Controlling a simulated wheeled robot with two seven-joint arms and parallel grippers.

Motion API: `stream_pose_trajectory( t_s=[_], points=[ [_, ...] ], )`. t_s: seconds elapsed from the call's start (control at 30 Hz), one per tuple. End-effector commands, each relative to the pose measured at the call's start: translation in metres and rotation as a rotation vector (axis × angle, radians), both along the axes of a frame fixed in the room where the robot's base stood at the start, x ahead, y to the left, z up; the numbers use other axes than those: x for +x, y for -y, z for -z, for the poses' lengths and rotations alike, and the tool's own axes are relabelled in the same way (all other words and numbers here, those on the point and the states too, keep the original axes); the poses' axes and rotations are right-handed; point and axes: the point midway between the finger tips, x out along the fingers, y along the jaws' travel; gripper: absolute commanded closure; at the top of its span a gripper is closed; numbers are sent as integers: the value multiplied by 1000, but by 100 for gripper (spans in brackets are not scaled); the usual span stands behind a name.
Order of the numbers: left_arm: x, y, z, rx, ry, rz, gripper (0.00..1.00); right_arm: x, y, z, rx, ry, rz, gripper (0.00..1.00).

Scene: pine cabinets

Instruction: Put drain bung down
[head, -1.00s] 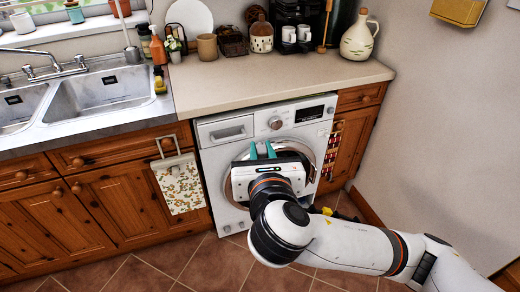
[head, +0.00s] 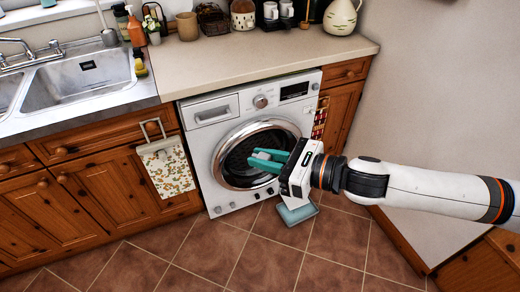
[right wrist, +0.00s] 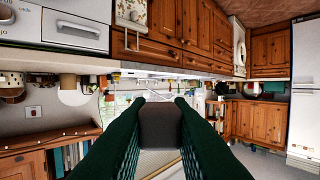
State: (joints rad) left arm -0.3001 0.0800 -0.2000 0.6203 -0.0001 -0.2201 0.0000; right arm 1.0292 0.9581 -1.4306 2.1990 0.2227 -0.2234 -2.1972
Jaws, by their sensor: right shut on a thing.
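My right gripper (head: 264,160) is in front of the washing machine's round door, with its teal fingers pointing left. It is shut on a small grey drain bung (head: 262,156), held in the air between the fingertips. In the right wrist view, the bung (right wrist: 160,125) is a dark grey block between the two green fingers (right wrist: 160,112). My left gripper is in neither view now.
A white washing machine (head: 228,107) stands under the beige worktop (head: 215,66). The worktop's front strip is clear, with pots and mugs along the back. A steel sink (head: 80,80) is at left. A pale blue flat object (head: 297,214) lies on the tiled floor.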

Motion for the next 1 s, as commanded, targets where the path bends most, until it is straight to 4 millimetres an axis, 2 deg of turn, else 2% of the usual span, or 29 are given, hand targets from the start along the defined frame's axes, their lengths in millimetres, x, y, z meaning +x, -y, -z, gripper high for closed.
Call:
stream_pose_trajectory(
  t_s=[0.5, 0.8, 0.93, 1.0],
  points=[
    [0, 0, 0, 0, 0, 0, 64, -7, 12, 25, 1, 5, -388, 100],
    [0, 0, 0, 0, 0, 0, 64, -10, 14, 30, 0, 1, -449, 100],
    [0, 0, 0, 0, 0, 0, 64, -13, 5, 31, 2, 0, -444, 100],
    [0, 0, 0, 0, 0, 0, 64, -18, -9, 33, 6, -2, -433, 100]
  ],
)
